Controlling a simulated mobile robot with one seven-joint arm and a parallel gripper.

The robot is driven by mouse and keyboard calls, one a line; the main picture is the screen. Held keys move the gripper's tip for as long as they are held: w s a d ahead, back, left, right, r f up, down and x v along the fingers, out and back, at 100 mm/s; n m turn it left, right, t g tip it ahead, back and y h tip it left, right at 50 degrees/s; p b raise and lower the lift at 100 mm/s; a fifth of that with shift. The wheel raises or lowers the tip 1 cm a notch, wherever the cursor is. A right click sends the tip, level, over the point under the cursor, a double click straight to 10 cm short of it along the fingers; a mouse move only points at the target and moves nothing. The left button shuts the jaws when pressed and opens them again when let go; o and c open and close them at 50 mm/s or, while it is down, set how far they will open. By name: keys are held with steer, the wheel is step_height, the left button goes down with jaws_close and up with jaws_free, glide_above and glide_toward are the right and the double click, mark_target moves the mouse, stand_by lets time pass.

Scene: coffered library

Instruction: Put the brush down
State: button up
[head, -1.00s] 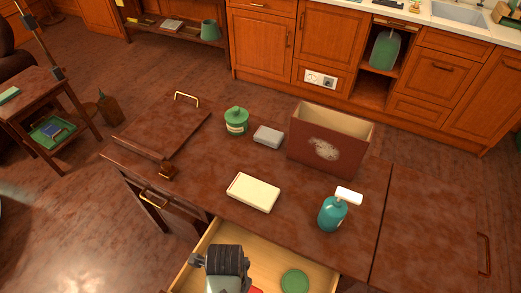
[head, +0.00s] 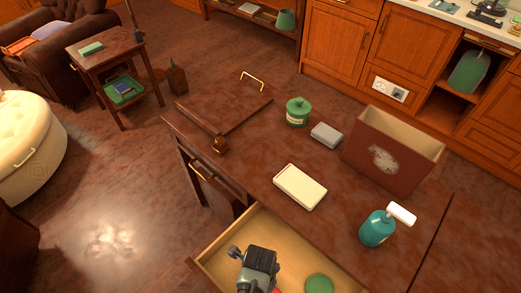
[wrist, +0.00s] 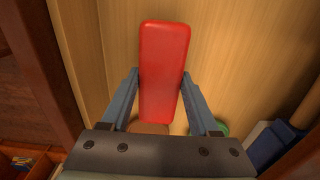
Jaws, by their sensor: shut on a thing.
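The brush shows in the wrist view as a long red block (wrist: 164,70) between my two fingers. My gripper (wrist: 161,78) is shut on it. A brown patch shows under its near end; I cannot tell whether it belongs to the brush. In the head view my gripper (head: 258,268) is over the open wooden drawer (head: 225,248), and only a sliver of red shows beside it. The wrist view has the pale drawer wood (wrist: 240,50) behind the brush. I cannot tell whether the brush touches the drawer floor.
A green round thing (head: 319,284) lies in the drawer, right of my gripper. On the brown top stand a cream tray (head: 300,187), a teal pump bottle (head: 377,229), a green jar (head: 298,111), a grey block (head: 326,134) and a brown open box (head: 392,148).

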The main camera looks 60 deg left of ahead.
steer(key=shift+f, duration=0.2)
steer(key=o, duration=1.4)
steer(key=shift+o, duration=0.2)
steer(key=shift+r, duration=0.1)
step_height(320, 180, up, 12)
steer(key=p, duration=0.2)
steer(key=shift+r, duration=0.15)
